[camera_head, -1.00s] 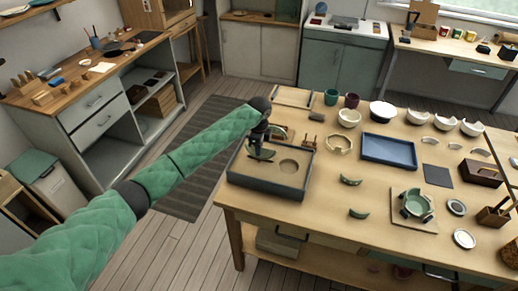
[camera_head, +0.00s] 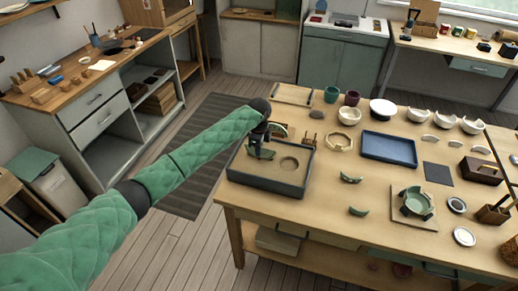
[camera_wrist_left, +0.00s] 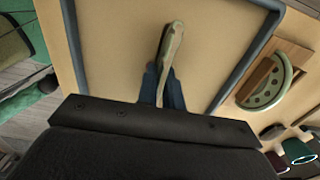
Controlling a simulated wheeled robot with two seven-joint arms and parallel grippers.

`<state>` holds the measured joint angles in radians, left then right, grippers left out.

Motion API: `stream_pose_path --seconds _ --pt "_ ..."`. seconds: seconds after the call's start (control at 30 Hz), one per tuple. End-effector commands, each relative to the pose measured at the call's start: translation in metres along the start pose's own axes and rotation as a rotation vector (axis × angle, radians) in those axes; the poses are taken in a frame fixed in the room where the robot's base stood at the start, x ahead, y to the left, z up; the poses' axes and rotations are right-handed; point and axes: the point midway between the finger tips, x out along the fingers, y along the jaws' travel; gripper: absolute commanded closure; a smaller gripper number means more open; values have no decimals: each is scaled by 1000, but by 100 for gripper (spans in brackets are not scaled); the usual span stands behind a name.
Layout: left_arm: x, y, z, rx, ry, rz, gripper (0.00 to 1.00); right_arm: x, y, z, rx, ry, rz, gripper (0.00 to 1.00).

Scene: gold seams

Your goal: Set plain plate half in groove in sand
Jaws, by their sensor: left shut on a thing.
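My left gripper (camera_head: 261,141) is over the sand tray (camera_head: 266,186) and points down. Its fingers (camera_wrist_left: 163,90) are shut on the plain plate half (camera_head: 263,152), a pale green-grey piece. In the left wrist view the plate half (camera_wrist_left: 172,48) shows edge-on, upright between the fingertips. It is low over the sand (camera_wrist_left: 115,40), left of a round hollow (camera_head: 289,164). I cannot tell whether its lower edge touches the sand. The groove is not clearly visible; the plate half or gripper may hide it. My right gripper is not in view.
A half plate with holes (camera_wrist_left: 268,86) stands in a wooden rack behind the tray.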

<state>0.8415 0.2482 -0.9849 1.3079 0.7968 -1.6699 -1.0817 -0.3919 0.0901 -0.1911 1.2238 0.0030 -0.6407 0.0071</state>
Motion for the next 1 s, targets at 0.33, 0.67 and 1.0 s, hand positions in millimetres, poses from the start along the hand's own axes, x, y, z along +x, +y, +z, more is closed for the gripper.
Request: stream_pose_path --seconds 0.33,0.67,1.0 --pt "-1 0 0 0 0 -1 100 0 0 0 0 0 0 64" --pt "-1 0 0 0 0 0 100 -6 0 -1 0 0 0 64" --pt "0 0 0 0 0 -1 100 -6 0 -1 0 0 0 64"
